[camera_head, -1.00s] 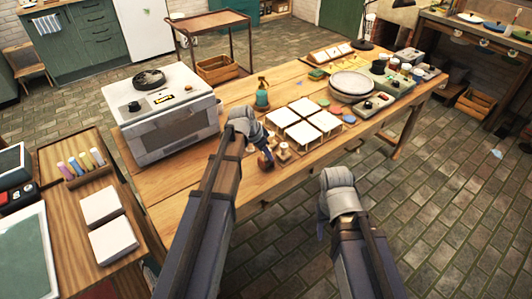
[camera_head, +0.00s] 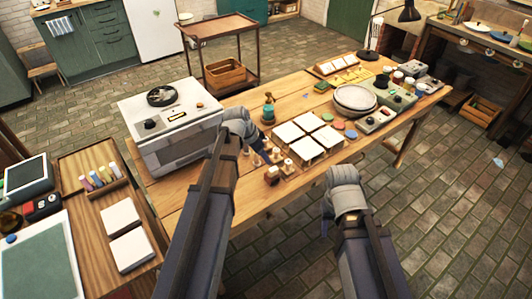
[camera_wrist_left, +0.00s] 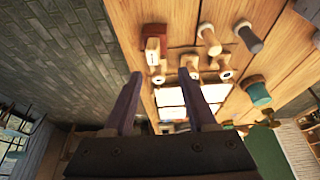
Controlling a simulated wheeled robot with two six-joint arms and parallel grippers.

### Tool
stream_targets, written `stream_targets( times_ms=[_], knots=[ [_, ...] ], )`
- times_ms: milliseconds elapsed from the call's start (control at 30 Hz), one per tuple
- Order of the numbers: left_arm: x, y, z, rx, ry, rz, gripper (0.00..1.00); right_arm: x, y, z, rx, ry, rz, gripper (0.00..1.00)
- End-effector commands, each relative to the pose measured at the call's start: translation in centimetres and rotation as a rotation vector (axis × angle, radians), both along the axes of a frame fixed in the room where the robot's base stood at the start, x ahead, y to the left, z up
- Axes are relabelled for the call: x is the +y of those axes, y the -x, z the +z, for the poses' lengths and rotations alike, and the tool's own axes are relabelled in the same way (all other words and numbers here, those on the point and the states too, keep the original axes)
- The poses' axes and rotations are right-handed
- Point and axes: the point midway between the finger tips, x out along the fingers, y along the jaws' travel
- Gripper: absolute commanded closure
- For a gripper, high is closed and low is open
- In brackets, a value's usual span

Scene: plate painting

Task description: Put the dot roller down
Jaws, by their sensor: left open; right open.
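Several small wooden-handled tools stand in a cluster on the table, at the near edge of the white tiles. One with a reddish-brown body (camera_head: 272,174) shows in the head view. In the left wrist view, a pale block-headed tool (camera_wrist_left: 153,46), a wooden-handled tool (camera_wrist_left: 209,40) and a dark-headed one (camera_wrist_left: 247,37) show. I cannot tell which is the dot roller. My left gripper (camera_wrist_left: 161,68) is open, with nothing between its fingers, close to the tools. My right gripper (camera_head: 347,196) is off the table's near edge; its fingers are mostly hidden by the wrist.
White square tiles (camera_head: 305,133) lie mid-table, with a green spray bottle (camera_head: 268,112) behind them. Stacked plates (camera_head: 355,99) and paint pots stand right. A boxy white oven (camera_head: 172,125) stands left.

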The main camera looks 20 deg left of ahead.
Motion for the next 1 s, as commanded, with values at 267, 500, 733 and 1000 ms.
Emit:
stream_targets(
  times_ms=[267, 500, 733, 1000],
  knots=[
    [0.3, 0.5, 1.4, 0.0, 0.0, 0.001, 0.43, 0.0, 0.0, 1.4, 0.0, 0.0, 0.0, 0.5],
    [-6.7, 6.2, 0.4, 0.141, -0.039, 0.049, 0.43, 0.0, 0.0, 1.3, 0.0, 0.0, 0.0, 0.5],
    [-13.7, 15.7, -0.3, 0.309, -0.186, 0.204, 0.43, 0.0, 0.0, 1.3, 0.0, 0.0, 0.0, 0.5],
    [-15.7, 20.8, -0.2, 0.35, -0.298, 0.334, 0.43, 0.0, 0.0, 1.4, 0.0, 0.0, 0.0, 0.5]
  ],
)
